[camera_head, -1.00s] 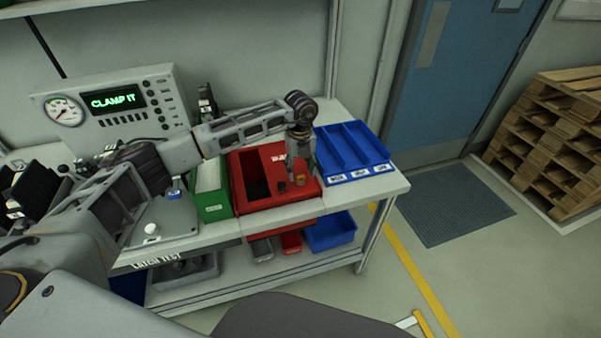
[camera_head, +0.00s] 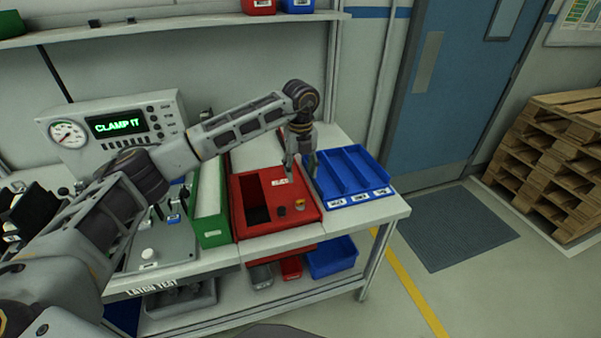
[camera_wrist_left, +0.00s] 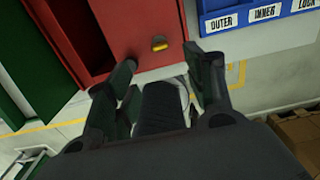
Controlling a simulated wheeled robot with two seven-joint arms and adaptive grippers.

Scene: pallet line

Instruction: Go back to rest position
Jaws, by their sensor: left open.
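My left gripper (camera_head: 301,168) hangs above the back right part of the red box (camera_head: 283,228), near the blue divided tray. In the left wrist view its two fingers (camera_wrist_left: 163,78) are spread apart with nothing between them. The red box also shows in that view (camera_wrist_left: 140,25), with a dark opening and a small yellow knob (camera_wrist_left: 159,43). My left arm reaches in from the left, over the bench. My right gripper is in neither view.
A blue three-slot tray (camera_head: 375,190) stands right of the red box, and a green bin (camera_head: 213,238) stands left of it. A gauge panel reading "CLAMP IT" (camera_head: 75,165) is at the back left.

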